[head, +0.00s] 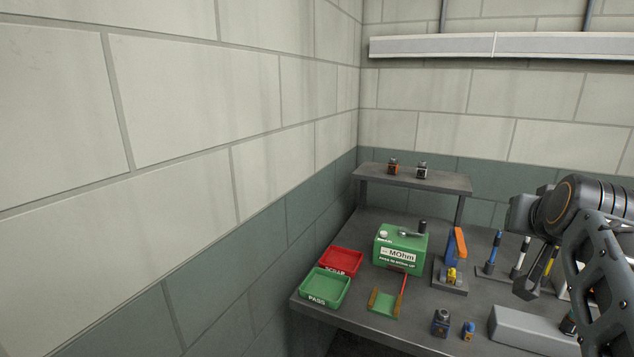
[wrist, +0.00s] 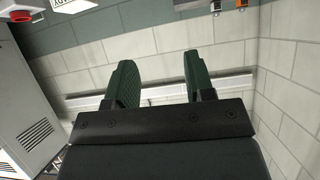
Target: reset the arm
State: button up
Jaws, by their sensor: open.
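My gripper (wrist: 158,62) shows in the wrist view with its two dark green fingers spread apart. Nothing is between them, and they point toward the block wall. In the head view my arm (head: 590,235) is at the right edge, raised in front of the right part of the workbench (head: 350,305). The far side of the arm is cut off by the picture edge. I cannot make out the fingertips clearly there.
The bench holds a red SCRAP tray (head: 341,261), a green PASS tray (head: 325,288), a green MOhm tester (head: 401,249), a grey block (head: 530,331) and small parts. A raised shelf (head: 440,182) bears two small pieces. A white cabinet (wrist: 30,110) shows left in the wrist view.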

jog(key=s+a+f+n+g+y+p, duration=0.1)
jog(key=s+a+f+g+y, duration=0.1)
jog(key=a+f, duration=0.4)
jog(key=s+a+f+n+g+y+p, duration=0.1)
jog(key=a+f, duration=0.5)
jog(key=f, duration=0.8)
jog(key=s+n+g+y, duration=0.1)
jog(key=s+g, duration=0.1)
jog(key=shift+s+a+g, duration=0.2)
jog(key=shift+a+g, duration=0.05)
jog(key=shift+g, duration=0.15)
jog(key=s+a+f, duration=0.1)
jog(key=s+a+f+n+g+p, duration=0.1)
jog(key=a, duration=0.1)
jog(key=s+a+f+n+y, duration=0.1)
jog(key=a, duration=0.1)
jog(key=shift+a+f+p, duration=0.2)
jog(key=shift+p, duration=0.15)
jog(key=shift+c, duration=0.2)
jog(key=shift+a+r+n, duration=0.1)
jog(key=shift+a+n, duration=0.3)
jog(key=shift+a, duration=0.05)
